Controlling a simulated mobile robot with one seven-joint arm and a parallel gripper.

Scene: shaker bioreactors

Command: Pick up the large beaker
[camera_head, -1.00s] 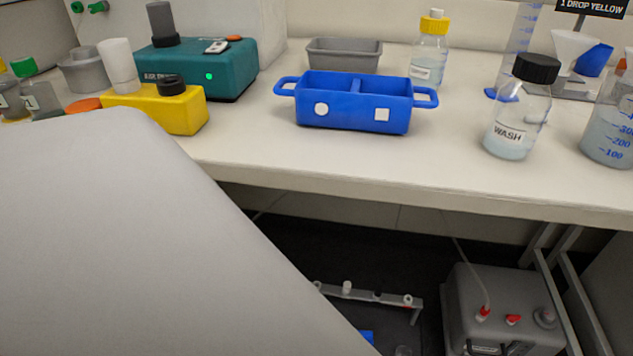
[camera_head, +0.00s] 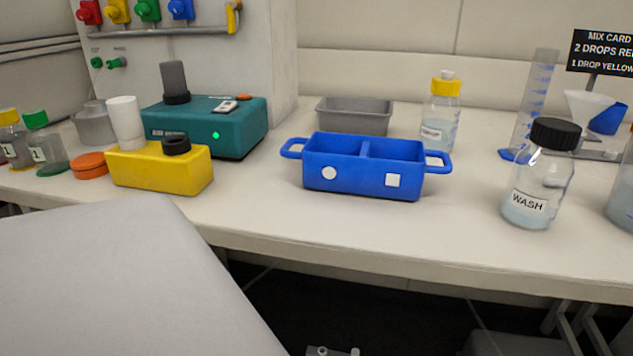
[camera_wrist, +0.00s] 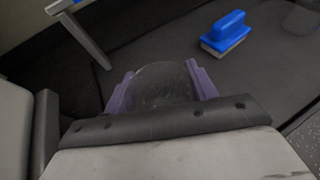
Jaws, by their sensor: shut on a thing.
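In the wrist view, my gripper (camera_wrist: 162,82) has its two purple fingers on either side of a clear, rounded vessel. This vessel looks like the large beaker (camera_wrist: 164,92), and the fingers are shut on it. Only its curved upper part shows; the dark wrist edge hides the rest. It is over a dark floor. The head view does not show my gripper or the held vessel.
A blue-handled brush or block (camera_wrist: 228,34) lies on the dark floor. On the bench (camera_head: 330,225) stand a blue two-part caddy (camera_head: 350,185), a wash bottle (camera_head: 540,185), a yellow block (camera_head: 150,170) and a teal device (camera_head: 225,125). A clear vessel (camera_head: 622,195) is cut off at right.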

